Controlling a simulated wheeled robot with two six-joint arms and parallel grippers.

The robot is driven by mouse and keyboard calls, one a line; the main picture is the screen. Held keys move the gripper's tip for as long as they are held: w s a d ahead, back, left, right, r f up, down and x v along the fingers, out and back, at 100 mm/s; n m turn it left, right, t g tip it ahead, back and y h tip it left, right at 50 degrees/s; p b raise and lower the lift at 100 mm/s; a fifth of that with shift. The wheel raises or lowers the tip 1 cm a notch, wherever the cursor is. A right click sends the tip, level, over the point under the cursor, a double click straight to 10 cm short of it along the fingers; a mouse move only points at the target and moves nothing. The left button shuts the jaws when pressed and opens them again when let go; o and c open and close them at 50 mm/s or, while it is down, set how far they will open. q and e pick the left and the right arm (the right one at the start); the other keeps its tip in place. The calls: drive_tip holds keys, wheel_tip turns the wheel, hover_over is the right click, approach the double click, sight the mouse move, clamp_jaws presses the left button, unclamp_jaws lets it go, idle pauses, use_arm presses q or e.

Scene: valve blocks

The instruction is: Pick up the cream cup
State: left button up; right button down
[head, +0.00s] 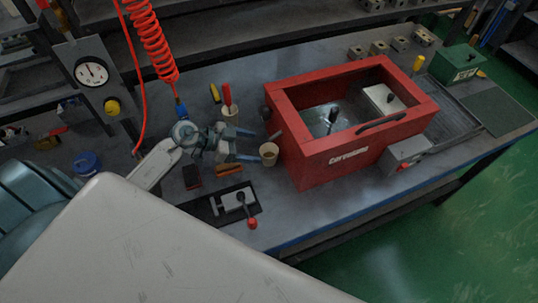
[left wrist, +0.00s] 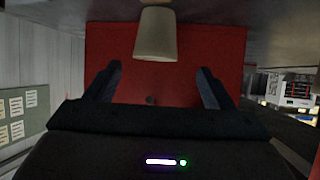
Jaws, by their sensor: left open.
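The cream cup (head: 269,158) stands on the bench, just left of the red box's front left corner. In the left wrist view the cup (left wrist: 156,36) shows upside down near the top, roughly centred between my fingers and beyond their tips. My left gripper (head: 253,146) reaches in from the left at the cup, with its fingertips close to it. In the left wrist view the gripper (left wrist: 159,67) has its jaws apart with nothing between the tips. I cannot tell whether a finger touches the cup. My right gripper is out of view.
The red open box (head: 310,165) stands close behind and right of the cup. A black plate with a red-knobbed clamp (head: 251,223) lies in front. A red-handled tool (head: 228,97) stands behind my gripper. A blue cup (head: 87,163) is at left.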

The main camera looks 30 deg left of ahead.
sight(277, 151)
use_arm(q)
drive_tip(key=shift+w+d, duration=0.1)
drive_tip(key=shift+d, duration=0.2)
drive_tip(key=p+x, duration=0.1)
drive_tip(key=x, duration=0.3)
drive_tip(key=shift+d+p, duration=0.1)
drive_tip(key=shift+p, duration=0.25)
drive_tip(key=shift+d+f, duration=0.2)
drive_tip(key=shift+d, duration=0.05)
drive_tip(key=c, duration=1.1)
drive_tip(key=shift+r, duration=0.1)
